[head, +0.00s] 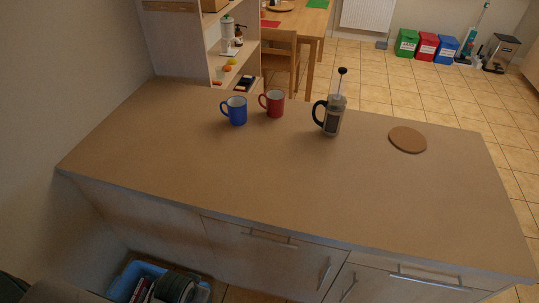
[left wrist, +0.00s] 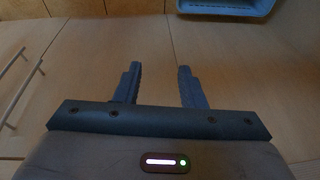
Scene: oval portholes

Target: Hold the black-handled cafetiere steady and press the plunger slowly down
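The cafetiere (head: 332,117) stands upright near the far edge of the wooden counter (head: 270,170) in the head view. It has a glass body with dark contents and a black handle on its left side. Its plunger rod is raised, with a black knob (head: 342,71) high above the lid. My left gripper (left wrist: 158,82) shows in the left wrist view with its two fingers apart and nothing between them. It is in front of wooden cabinet fronts, away from the cafetiere. My right gripper is in neither view.
A blue mug (head: 236,111) and a red mug (head: 273,104) stand left of the cafetiere. A round cork mat (head: 408,140) lies to its right. The counter's near half is clear. A blue crate (head: 137,274) with dishes sits low at left, below the counter.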

